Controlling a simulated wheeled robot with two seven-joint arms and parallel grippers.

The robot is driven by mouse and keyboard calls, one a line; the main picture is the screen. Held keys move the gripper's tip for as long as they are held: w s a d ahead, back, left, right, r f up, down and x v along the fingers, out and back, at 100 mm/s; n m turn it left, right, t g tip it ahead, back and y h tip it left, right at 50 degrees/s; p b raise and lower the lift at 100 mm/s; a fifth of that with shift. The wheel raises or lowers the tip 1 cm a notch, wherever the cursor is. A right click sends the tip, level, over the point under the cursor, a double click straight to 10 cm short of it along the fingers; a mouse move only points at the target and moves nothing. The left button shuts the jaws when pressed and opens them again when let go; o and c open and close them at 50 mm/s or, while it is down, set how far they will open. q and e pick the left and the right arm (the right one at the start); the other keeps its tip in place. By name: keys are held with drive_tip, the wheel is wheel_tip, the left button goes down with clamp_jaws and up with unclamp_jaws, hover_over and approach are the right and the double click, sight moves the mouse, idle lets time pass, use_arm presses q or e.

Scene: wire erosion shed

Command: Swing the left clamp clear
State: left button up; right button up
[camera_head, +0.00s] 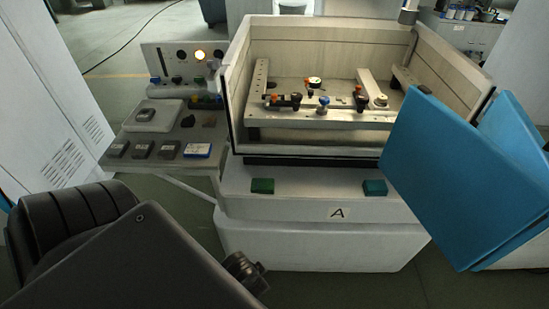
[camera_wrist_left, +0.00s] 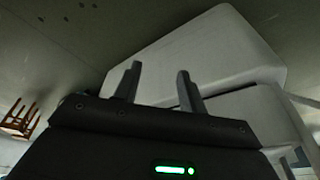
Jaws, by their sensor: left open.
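The left clamp appears to be the dark bar with an orange end and a black knob (camera_head: 295,100), lying on the left part of the metal work frame (camera_head: 256,88) inside the open tank. It is small, so its exact pose is hard to tell. My left arm fills the lower left of the head view, well short of the tank. My left gripper (camera_wrist_left: 158,68) is open and empty in the left wrist view, its two fingers apart, with the machine's pale base (camera_wrist_left: 215,55) and floor beyond. My right gripper is not in view.
The tank's front wall (camera_head: 310,146) rises between my left arm and the clamps. A side shelf (camera_head: 135,168) with small blocks and a control panel with a lit lamp (camera_head: 200,54) stand left of it.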

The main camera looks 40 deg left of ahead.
use_arm(q)
wheel_tip(320, 180, up, 7)
drive_tip(key=w+a+p, duration=0.1)
drive_tip(key=w, duration=0.1)
drive_tip(key=n+t+y+p, duration=0.2)
drive_tip(key=n+t+y, duration=0.3)
drive_tip(key=t, duration=0.9)
approach(273, 97)
drive_tip(key=w, duration=0.1)
drive_tip(key=p+x, duration=0.1)
drive_tip(key=x, duration=0.9)
drive_tip(key=shift+a+p, duration=0.15)
drive_tip(key=shift+p, duration=0.15)
drive_tip(key=shift+r, duration=0.1)
clamp_jaws()
